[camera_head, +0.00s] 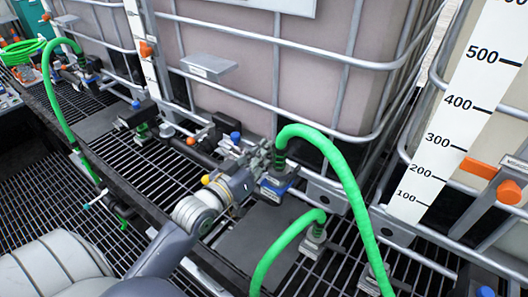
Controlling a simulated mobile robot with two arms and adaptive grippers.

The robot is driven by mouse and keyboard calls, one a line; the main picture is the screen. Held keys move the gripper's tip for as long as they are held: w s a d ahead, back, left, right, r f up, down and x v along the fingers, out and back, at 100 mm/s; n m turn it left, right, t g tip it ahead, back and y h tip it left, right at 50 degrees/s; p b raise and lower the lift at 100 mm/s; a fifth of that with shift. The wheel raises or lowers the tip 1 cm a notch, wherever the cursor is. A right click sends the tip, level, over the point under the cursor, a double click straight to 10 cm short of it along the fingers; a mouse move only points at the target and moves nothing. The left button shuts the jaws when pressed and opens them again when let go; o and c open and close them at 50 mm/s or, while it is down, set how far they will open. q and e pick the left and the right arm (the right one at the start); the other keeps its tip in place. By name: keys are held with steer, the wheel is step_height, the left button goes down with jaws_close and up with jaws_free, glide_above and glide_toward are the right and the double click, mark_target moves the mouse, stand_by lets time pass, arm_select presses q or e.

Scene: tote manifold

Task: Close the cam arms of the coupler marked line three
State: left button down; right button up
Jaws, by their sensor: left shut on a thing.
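A coupler (276,186) with a blue part sits at the foot of the tote, at the lower end of a green hose (345,172). I cannot read a line number on it. My left gripper (262,157) reaches in from the lower left and is at the upper left side of this coupler. It is shut on a small part there, apparently a cam arm; the fingers and wrist hide most of it. The other cam arm cannot be made out. My right gripper is not in view.
A second green hose (283,250) ends in a fitting (313,240) close by on the right. Valves with blue and orange knobs (191,141) line the manifold to the left. Tote cage bars (300,115) rise behind. Dark grating (60,200) lies open at left.

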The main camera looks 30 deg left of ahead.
arm_select(q)
steer(key=shift+f, duration=0.1)
steer(key=c, duration=1.7)
jaws_free()
steer(key=shift+a, duration=0.1)
steer(key=shift+s, duration=0.15)
steer(key=s, duration=0.7)
steer(key=shift+s+a, duration=0.35)
steer(key=shift+a, duration=0.05)
